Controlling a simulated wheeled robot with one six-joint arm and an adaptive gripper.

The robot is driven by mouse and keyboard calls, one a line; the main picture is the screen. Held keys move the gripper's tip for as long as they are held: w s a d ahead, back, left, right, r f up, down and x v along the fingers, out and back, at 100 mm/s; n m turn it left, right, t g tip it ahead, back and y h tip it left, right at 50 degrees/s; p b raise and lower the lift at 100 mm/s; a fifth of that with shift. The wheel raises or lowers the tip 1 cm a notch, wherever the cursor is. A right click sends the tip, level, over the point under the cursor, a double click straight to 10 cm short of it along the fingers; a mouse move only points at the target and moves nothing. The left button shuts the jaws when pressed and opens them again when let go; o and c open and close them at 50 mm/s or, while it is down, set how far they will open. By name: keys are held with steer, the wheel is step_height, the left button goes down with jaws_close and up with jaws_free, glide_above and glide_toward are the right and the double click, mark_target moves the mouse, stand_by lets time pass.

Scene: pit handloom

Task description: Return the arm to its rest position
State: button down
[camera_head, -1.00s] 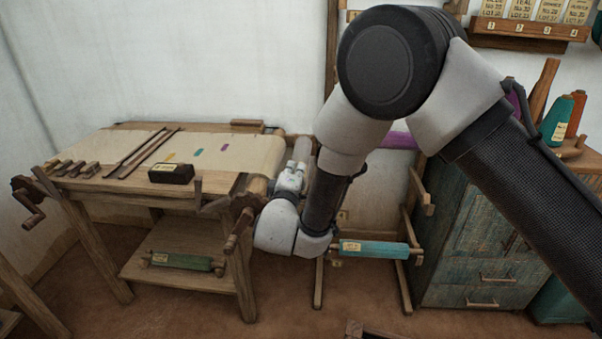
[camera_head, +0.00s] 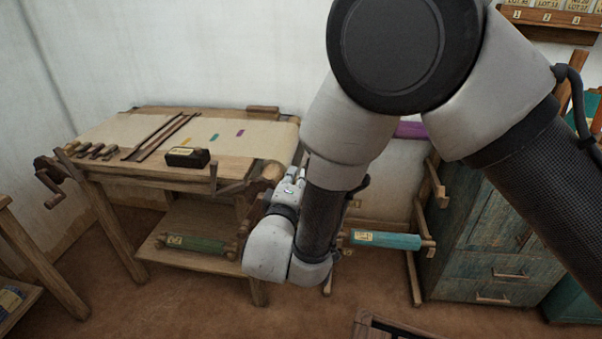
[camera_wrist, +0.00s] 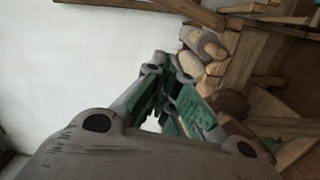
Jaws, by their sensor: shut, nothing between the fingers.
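My gripper (camera_head: 291,180) shows small in the head view, at the end of my bent arm, beside the right end of the wooden table (camera_head: 215,168). It points away from the camera. In the wrist view its green-padded fingers (camera_wrist: 168,80) come together at the tips, shut and empty. In the head view my forearm and wrist partly cover the space between the table and the roller stand. I cannot tell the exact gap between gripper and table.
A black labelled block (camera_head: 187,157) and wooden tools lie on the table. A green roller (camera_head: 197,244) lies on its shelf. A teal roller (camera_head: 386,240) sits on a stand to the right. A blue-green cabinet (camera_head: 492,258) stands beyond it. Some floor in front is clear.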

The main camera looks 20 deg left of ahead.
steer(key=w+d+f+n+g+h, duration=0.25)
steer(key=d+f+h, duration=0.2)
steer(key=d, duration=0.35)
steer(key=d+r+m+g+h, duration=0.2)
steer(key=d+r+g+h, duration=0.15)
steer(key=d, duration=0.55)
steer(key=s+d+r+m+g+h, duration=0.15)
steer(key=d+g, duration=0.25)
steer(key=d, duration=0.5)
steer(key=d+r+m+g+h, duration=0.2)
steer(key=d+r+g+h, duration=0.1)
steer(key=d, duration=0.7)
steer(key=s+d+r+m+y, duration=0.3)
steer(key=s+d+r+m, duration=0.1)
steer(key=d, duration=0.4)
steer(key=s+d+r+m+y, duration=0.3)
steer(key=s+d+r+m, duration=0.2)
steer(key=d, duration=0.3)
steer(key=s+d+r+m+y, duration=0.3)
steer(key=s+d+r+m, duration=0.2)
steer(key=d, duration=0.3)
steer(key=shift+s+d+r+m, duration=0.2)
steer(key=shift+s+d+m, duration=0.05)
steer(key=shift+s+m, duration=0.25)
